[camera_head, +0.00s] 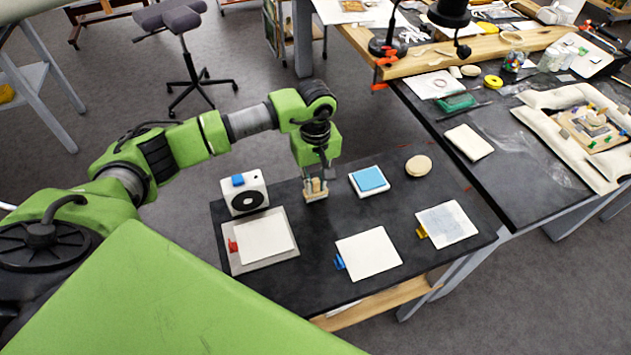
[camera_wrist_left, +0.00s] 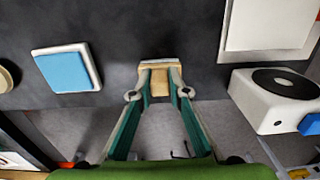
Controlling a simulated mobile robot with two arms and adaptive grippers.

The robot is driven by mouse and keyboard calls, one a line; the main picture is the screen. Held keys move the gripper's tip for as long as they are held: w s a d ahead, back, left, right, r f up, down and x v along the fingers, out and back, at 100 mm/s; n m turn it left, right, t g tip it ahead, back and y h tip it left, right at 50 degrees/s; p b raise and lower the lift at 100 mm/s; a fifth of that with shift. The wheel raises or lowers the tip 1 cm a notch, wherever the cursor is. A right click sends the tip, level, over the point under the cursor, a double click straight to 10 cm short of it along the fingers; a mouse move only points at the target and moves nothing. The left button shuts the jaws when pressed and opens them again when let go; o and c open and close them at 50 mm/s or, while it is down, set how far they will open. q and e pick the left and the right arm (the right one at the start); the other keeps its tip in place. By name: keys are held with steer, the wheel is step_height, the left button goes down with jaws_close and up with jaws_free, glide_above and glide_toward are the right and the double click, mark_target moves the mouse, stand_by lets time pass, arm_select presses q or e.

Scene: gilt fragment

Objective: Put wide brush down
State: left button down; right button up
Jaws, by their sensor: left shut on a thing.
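My left gripper (camera_head: 316,188) points down over the far edge of the dark table (camera_head: 318,229), between the white box and the blue pad. It is shut on the wide brush (camera_head: 314,193), a pale wooden piece. In the left wrist view the brush (camera_wrist_left: 158,66) sits between the two fingertips (camera_wrist_left: 159,84), its broad end beyond them and its narrower handle toward the camera. Whether the brush touches the tabletop I cannot tell. My right gripper is not in view.
A white box with a black disc (camera_head: 244,194) stands left of the gripper; a blue pad on a white block (camera_head: 369,181) and a round wooden disc (camera_head: 418,166) lie right. Nearer are a tray (camera_head: 236,262), a white sheet (camera_head: 368,253) and another sheet (camera_head: 446,224). Bare tabletop lies between them.

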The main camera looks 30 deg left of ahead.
mark_target(316, 181)
arm_select(q)
steer(key=c, duration=1.9)
jaws_free()
steer(key=shift+r+p, duration=0.15)
steer(key=shift+p, duration=0.15)
steer(key=shift+w+r, duration=0.1)
steer(key=shift+r, duration=0.1)
step_height(316, 181, up, 12)
steer(key=b, duration=0.4)
steer(key=shift+f, duration=0.25)
